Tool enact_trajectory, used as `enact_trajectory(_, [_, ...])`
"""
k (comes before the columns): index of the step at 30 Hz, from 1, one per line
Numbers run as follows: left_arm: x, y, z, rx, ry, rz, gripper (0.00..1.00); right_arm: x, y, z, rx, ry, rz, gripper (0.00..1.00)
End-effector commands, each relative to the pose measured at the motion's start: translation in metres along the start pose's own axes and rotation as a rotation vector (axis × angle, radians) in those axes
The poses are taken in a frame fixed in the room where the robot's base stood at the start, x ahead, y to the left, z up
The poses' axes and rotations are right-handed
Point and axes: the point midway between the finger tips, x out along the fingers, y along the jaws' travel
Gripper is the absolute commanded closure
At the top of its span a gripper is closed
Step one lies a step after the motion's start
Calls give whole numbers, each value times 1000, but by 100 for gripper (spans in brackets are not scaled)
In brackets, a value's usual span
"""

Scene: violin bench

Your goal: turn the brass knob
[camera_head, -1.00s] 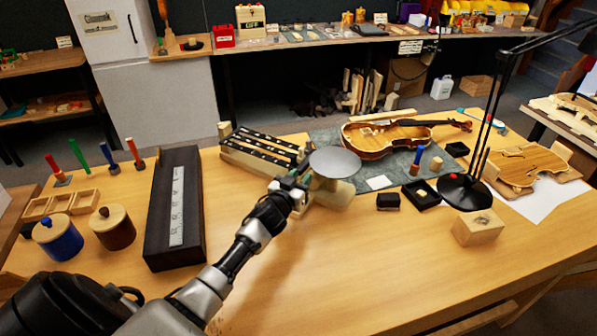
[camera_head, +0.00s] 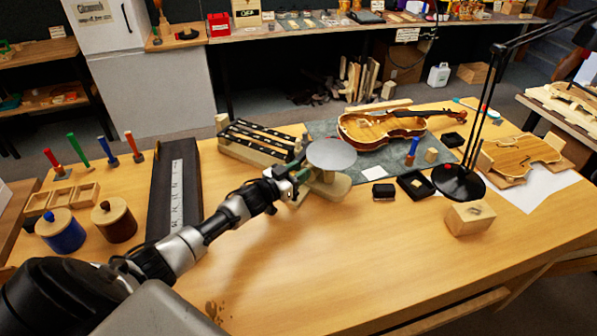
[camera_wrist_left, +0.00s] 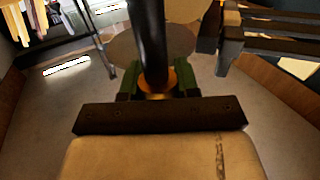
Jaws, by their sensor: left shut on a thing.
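My left gripper (camera_head: 297,184) reaches from the left to the near side of a wooden fixture on the bench, beside its round grey disc (camera_head: 331,155). In the left wrist view, the green-padded fingers of the gripper (camera_wrist_left: 156,82) are shut on the orange-gold brass knob (camera_wrist_left: 158,86). A dark rod (camera_wrist_left: 150,35) crosses in front of the knob and hides part of it. In the head view the knob is hidden by the gripper. My right gripper is in neither view.
A slatted rack (camera_head: 262,143) stands just behind the gripper. A long black box (camera_head: 175,190) and lidded jars (camera_head: 114,219) are to the left. A violin (camera_head: 380,128), a black lamp (camera_head: 459,182) and a wooden block (camera_head: 470,218) are to the right. The front bench is mostly clear.

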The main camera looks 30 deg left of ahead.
Motion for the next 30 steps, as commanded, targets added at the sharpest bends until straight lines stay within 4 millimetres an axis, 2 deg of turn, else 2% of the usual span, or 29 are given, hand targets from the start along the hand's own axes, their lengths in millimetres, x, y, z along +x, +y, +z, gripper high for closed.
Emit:
enact_trajectory(4, [0, 0, 0, 1, -1, -1, 93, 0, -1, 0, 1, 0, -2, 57])
enact_trajectory(5, [0, 0, 0, 1, -1, -1, 68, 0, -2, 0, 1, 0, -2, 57])
enact_trajectory(9, [0, 0, 0, 0, -1, -1, 46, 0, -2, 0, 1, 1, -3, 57])
enact_trajectory(10, [0, 0, 0, 0, -1, -1, 44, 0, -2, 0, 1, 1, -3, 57])
enact_trajectory(20, [-4, 0, 1, 0, -2, -1, 44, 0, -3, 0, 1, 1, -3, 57])
enact_trajectory(23, [-16, 0, 2, 0, -3, -2, 44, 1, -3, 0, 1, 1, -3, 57])
enact_trajectory(30, [-62, 1, 3, 1, -5, 0, 44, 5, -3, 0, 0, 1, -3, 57])
